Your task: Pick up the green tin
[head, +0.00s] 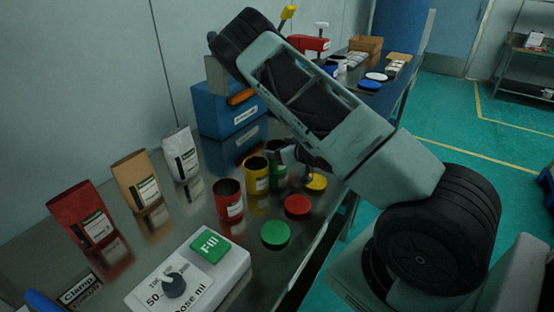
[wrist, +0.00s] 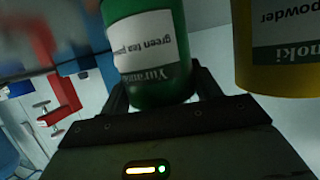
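The green tin (head: 278,172) stands upright on the dark bench, right of the yellow tin (head: 256,174), and is partly hidden by my gripper. My gripper (head: 290,153) is at the green tin's upper right side. In the wrist view the green tin (wrist: 146,50) shows upside down and large, close in front of my gripper (wrist: 162,85). The fingers are spread apart with the green tin between or just ahead of them, and their tips are partly hidden. I see no clear grip. The yellow tin is close beside it, at the wrist view's right edge (wrist: 280,45).
A red tin (head: 229,199) stands left of the yellow tin. Green (head: 276,234), red (head: 297,205) and yellow (head: 316,182) lids lie along the bench's front. A blue box (head: 222,112) stands behind. Pouches line the wall, and a dosing control box (head: 190,281) is nearer.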

